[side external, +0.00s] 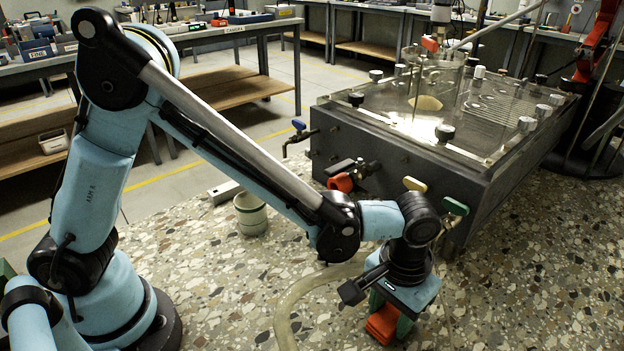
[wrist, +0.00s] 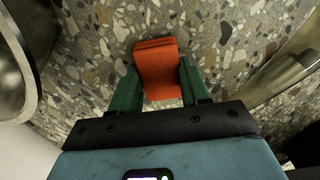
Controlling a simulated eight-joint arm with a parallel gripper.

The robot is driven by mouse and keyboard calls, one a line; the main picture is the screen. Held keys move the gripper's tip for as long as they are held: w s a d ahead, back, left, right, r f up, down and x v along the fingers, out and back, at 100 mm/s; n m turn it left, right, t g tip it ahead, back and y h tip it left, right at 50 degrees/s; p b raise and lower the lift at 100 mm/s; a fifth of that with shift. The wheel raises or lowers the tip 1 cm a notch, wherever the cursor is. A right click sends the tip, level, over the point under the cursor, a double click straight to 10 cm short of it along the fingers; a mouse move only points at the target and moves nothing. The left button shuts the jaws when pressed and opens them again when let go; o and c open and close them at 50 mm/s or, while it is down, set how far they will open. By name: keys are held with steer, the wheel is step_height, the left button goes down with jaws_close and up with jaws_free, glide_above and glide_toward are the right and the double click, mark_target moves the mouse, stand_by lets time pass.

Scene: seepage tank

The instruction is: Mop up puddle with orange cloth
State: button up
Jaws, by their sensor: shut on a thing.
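The orange cloth (side external: 382,325) is folded into a thick pad and sits between the green fingers of my gripper (side external: 390,312). The wrist view shows the cloth (wrist: 157,62) pinched between both fingers of my gripper (wrist: 158,76), with its far end sticking out beyond them. My gripper points down, low over the speckled terrazzo surface, in front of the tank. I cannot tell whether the cloth touches the surface. I cannot make out a puddle's outline in either view; my arm and gripper hide part of the surface.
The dark tank (side external: 400,165) with a clear top stands behind my gripper, its valves jutting forward. A pale hose (side external: 290,308) curves over the terrazzo left of my gripper. A small pale cup (side external: 250,214) stands farther left. The terrazzo at right (side external: 540,270) is clear.

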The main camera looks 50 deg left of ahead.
steer(key=shift+f, duration=0.4)
stand_by(0.3)
steer(key=shift+w, duration=0.9)
steer(key=shift+s, duration=0.1)
steer(key=shift+s, duration=1.75)
steer(key=shift+w, duration=0.2)
steer(key=shift+w, duration=1.65)
steer(key=shift+s, duration=0.2)
